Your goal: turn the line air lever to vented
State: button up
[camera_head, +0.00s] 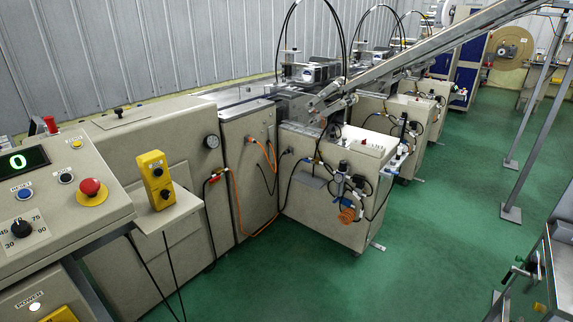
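I cannot tell for sure which part is the line air lever. My gripper is not in view.
A control desk (75,190) with a red stop button (90,187) stands at the near left, beside a yellow button box (155,180). Hoses hang down between the machines. Green floor (420,220) is open at centre right. Metal legs (511,212) and a bench edge stand at right.

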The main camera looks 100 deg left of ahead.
aim_at(215, 179)
jog(key=i+j+u, duration=0.15)
jog(key=u, duration=0.25)
jog(key=i+u, duration=0.25)
jog(key=u, duration=0.2)
jog(key=i+j+u, duration=0.1)
jog(key=u, duration=0.3)
jog(key=i+l+u, duration=0.1)
jog(key=i+u, duration=0.3)
jog(key=i+l+u, duration=0.1)
jog(key=u, duration=0.35)
jog(key=i+u, duration=0.25)
jog(key=u, duration=0.2)
jog(key=i+l+u, duration=0.1)
jog(key=i+u, duration=0.15)
jog(key=u, duration=0.2)
jog(key=i+l+u, duration=0.2)
jog(key=u, duration=0.2)
jog(key=i+l+u, duration=0.2)
jog(key=u, duration=0.25)
jog(key=i+l, duration=0.15)
jog(key=l, duration=0.2)
jog(key=i+l, duration=0.2)
jog(key=l, duration=0.15)
jog(key=i+l, duration=0.15)
jog(key=l, duration=0.2)
